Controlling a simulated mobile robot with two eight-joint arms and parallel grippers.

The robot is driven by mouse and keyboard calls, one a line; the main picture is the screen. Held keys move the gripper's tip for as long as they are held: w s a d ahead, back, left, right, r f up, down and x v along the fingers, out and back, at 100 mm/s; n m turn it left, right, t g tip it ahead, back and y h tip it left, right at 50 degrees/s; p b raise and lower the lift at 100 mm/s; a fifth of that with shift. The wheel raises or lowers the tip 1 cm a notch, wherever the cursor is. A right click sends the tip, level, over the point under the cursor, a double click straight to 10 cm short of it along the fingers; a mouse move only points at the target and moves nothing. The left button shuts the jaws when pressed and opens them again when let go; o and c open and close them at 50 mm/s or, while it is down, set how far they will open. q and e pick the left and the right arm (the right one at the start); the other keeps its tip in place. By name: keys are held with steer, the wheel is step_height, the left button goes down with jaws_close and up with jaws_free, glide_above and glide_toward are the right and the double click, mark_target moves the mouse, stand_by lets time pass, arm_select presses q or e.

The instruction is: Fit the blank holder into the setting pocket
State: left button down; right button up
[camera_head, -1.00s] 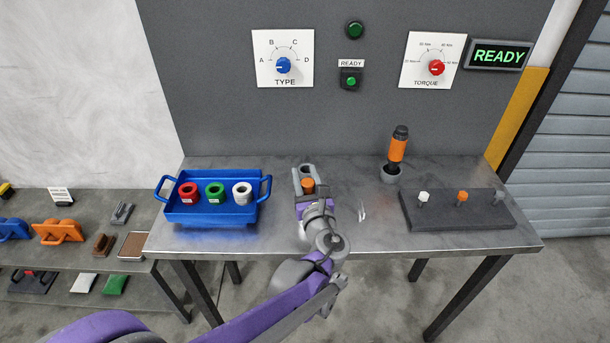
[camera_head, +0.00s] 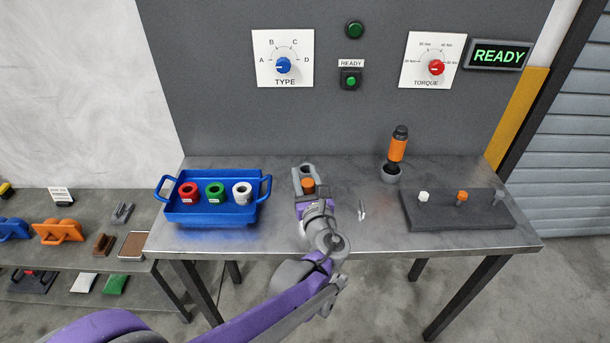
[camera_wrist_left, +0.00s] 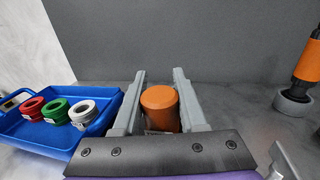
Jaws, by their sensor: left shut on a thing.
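My left gripper (camera_head: 307,180) is over the middle of the metal table, and its two grey fingers flank an orange cylinder (camera_head: 308,186). In the left wrist view the orange cylinder (camera_wrist_left: 160,108) stands upright between the fingers, and the left gripper (camera_wrist_left: 160,90) is shut on it. Its lower end is hidden by the gripper. I cannot tell whether it is the blank holder. No setting pocket can be clearly made out; a pocket under the gripper would be hidden. My right gripper is not in view.
A blue tray (camera_head: 212,218) with red, green and white rings stands left. An orange-and-black tool (camera_head: 398,147) stands in a grey cup (camera_head: 391,174) at back right. A dark block (camera_head: 460,212) with several pegs is right. A small pale metal thing (camera_head: 361,212) is right of the gripper.

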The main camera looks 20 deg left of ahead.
mark_target(305, 190)
arm_select(q)
steer(key=shift+f+b, duration=1.7)
steer(key=shift+f, duration=0.6)
steer(key=shift+c, duration=1.9)
jaws_free()
steer(key=v, duration=1.1)
steer(key=shift+a+p, duration=0.15)
steer(key=shift+p, duration=0.15)
steer(key=s+a+n+g+p, duration=0.1)
steer(key=a+n, duration=0.1)
steer(key=s+a+n+g+p, duration=0.1)
steer(key=a+n, duration=0.1)
steer(key=s+a+n+g, duration=0.1)
steer(key=a+n, duration=0.1)
steer(key=shift+s+a+f+n+g+p, duration=0.1)
steer(key=shift+a+f+n+g+p, duration=0.1)
steer(key=shift+n+g+p, duration=0.15)
steer(key=s+a+f+n+g+h+p, duration=0.1)
steer(key=s+a+n+g+h+p, duration=0.15)
steer(key=s+n, duration=0.4)
steer(key=s+a+f+n+g+h+p, duration=0.1)
steer(key=s+a+n+g+p, duration=0.15)
steer(key=s+n, duration=0.4)
steer(key=s+d+r+n+g+h+p, duration=0.1)
steer(key=s+d+n+g+h+p, duration=0.1)
steer(key=n, duration=0.9)
steer(key=s+d+h+p, duration=0.1)
steer(key=s+d+h, duration=0.1)
steer(key=d, duration=0.1)
steer(key=shift+h+p, duration=0.35)
